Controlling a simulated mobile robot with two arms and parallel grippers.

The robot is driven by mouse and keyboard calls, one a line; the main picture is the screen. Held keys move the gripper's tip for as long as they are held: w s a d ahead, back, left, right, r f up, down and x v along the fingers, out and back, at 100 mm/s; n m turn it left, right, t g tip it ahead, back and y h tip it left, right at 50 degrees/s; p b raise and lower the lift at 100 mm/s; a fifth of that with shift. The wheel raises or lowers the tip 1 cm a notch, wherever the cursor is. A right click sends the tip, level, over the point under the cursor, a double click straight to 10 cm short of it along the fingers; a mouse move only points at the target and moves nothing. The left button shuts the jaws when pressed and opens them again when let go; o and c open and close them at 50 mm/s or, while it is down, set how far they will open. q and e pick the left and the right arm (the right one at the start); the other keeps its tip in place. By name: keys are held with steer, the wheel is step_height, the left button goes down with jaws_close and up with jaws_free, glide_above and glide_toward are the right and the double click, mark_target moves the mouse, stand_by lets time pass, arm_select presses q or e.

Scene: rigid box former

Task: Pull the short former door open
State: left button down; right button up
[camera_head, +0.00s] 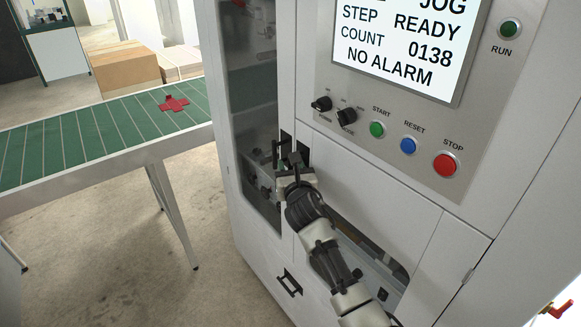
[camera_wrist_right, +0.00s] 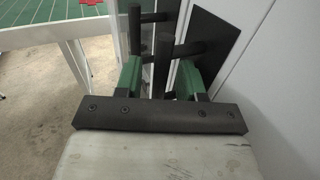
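The white box former has a tall glazed door (camera_head: 256,95) on its left side; it looks shut. Two dark upright bar handles stand side by side at its edge: a left handle (camera_wrist_right: 135,28) and a right handle (camera_wrist_right: 163,62) on a black plate (camera_wrist_right: 212,40). My right gripper (camera_head: 286,158) is at these handles in the head view. In the right wrist view its green-padded fingers (camera_wrist_right: 160,78) are apart, with the right handle between them and a gap showing beside it. The left handle is beyond the left finger. My left gripper is in neither view.
A green conveyor (camera_head: 100,135) with a red cross-shaped piece (camera_head: 174,103) stands left of the machine. The control panel (camera_head: 400,130) with its knobs and buttons is above my right arm. A lower black handle (camera_head: 290,283) is below. Floor (camera_head: 130,260) in front is clear.

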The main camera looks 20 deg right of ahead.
jaws_close()
stand_by(0.3)
